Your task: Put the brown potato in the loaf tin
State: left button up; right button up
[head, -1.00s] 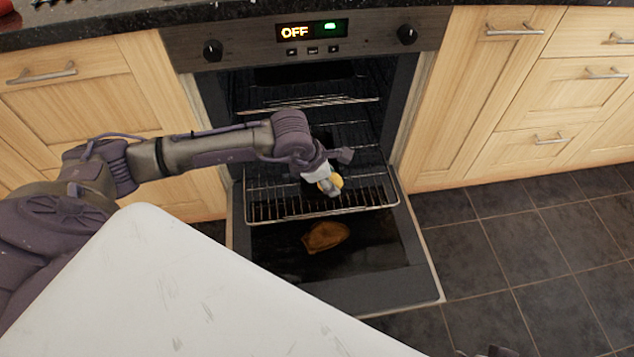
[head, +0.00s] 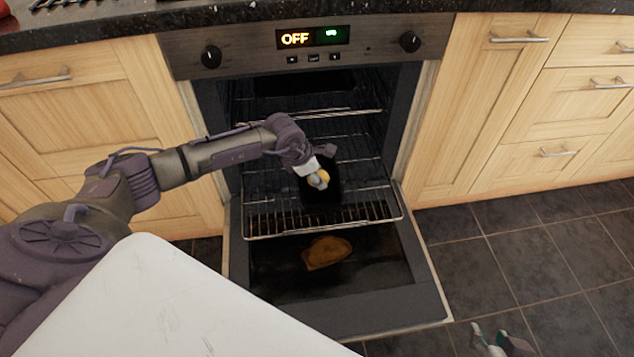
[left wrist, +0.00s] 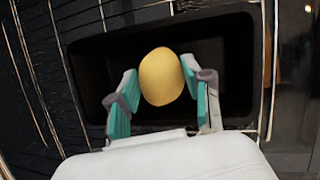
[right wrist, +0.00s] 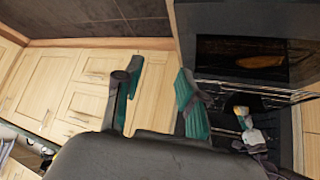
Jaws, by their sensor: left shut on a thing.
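My left gripper (head: 318,182) is shut on the potato (left wrist: 161,77), which looks yellowish tan. In the left wrist view, the fingers hold it from both sides. The dark loaf tin (head: 334,174) sits on the pulled-out oven rack. In the left wrist view, the tin (left wrist: 225,62) lies behind the potato, with its dark opening around it. I cannot tell how far the potato is above the tin's floor. My right gripper (right wrist: 158,92) is open and empty; it shows at the bottom right of the head view, away from the oven.
The oven door (head: 350,310) is folded down, with a brown, flat-looking thing (head: 327,252) on it. The wire rack (head: 262,226) juts out above the door. A white surface (head: 170,310) fills the lower left. Tiled floor (head: 560,260) is clear at right.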

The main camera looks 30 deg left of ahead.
pick_arm(q)
notch_tip(320, 180, down, 3)
jog(key=shift+r+b, duration=0.1)
jog(key=shift+b, duration=0.2)
pick_arm(e)
jog(key=w+r+t, duration=0.1)
jog(key=w+a+r+t, duration=0.1)
jog(key=w, duration=0.1)
jog(key=shift+w+a+r+y, duration=0.15)
jog(key=shift+y, duration=0.25)
pick_arm(q)
jog(key=o, duration=1.2)
pick_arm(e)
jog(key=shift+w+r+t, duration=0.2)
jog(key=shift+t, duration=0.1)
